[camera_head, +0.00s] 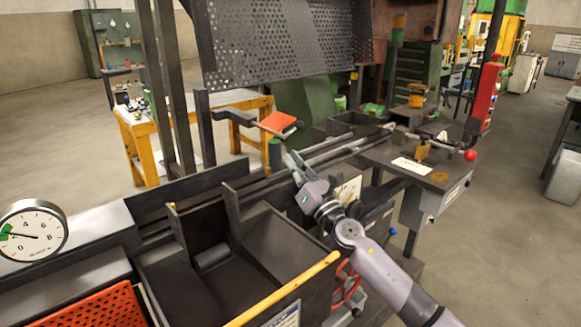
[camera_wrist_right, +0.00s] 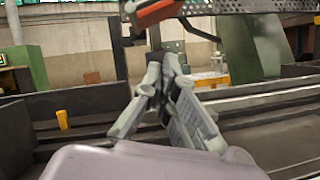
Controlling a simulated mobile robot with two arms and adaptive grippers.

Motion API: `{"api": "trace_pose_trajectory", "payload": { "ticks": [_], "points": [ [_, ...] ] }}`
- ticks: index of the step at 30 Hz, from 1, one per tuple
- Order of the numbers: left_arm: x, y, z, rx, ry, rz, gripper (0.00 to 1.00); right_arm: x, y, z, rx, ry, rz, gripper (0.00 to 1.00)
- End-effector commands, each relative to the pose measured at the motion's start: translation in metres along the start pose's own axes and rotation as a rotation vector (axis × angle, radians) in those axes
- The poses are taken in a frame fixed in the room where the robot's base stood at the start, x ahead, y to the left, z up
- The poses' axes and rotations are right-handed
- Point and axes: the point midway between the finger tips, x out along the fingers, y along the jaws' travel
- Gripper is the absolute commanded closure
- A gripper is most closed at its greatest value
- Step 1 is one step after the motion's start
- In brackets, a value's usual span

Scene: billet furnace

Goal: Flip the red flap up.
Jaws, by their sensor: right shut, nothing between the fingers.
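The red flap (camera_head: 279,122) is a small orange-red plate at the end of a dark bracket (camera_head: 232,115), beyond the machine's trough in the head view. Its surface faces up and it looks slightly tilted. In the right wrist view the flap (camera_wrist_right: 157,12) shows nearly edge-on at the top. My right gripper (camera_head: 291,158) is below and a little to the right of the flap in the head view, apart from it. Its fingers are together and empty, and the fingertips (camera_wrist_right: 163,62) point toward the flap's underside in the wrist view. My left gripper is not in view.
A perforated dark guard (camera_head: 285,50) hangs above and behind the flap. A green cylinder (camera_head: 275,153) stands close to my right gripper. A yellow bar (camera_head: 285,288) edges the trough in front. A red knob (camera_head: 470,155) sits at the right.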

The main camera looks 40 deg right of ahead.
Motion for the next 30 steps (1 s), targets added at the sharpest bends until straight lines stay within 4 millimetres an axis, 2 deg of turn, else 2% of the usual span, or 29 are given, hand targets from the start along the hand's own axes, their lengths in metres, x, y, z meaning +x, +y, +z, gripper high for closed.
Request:
{"api": "trace_pose_trajectory", "payload": {
  "ticks": [1,6,13,18,30],
  "points": [
    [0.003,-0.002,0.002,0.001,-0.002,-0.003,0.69,-0.014,0.000,-0.002,-0.002,0.005,0.002,1.00],
    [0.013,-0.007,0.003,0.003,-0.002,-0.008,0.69,-0.048,0.000,-0.001,-0.002,0.004,0.002,1.00],
    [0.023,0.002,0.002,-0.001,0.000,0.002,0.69,-0.082,-0.001,0.000,0.000,0.002,0.001,1.00],
    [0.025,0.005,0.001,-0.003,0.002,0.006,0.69,-0.093,-0.001,0.002,-0.002,0.002,0.002,1.00],
    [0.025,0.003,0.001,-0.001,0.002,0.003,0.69,-0.094,0.000,0.003,-0.002,0.001,0.002,1.00]
  ]
}}
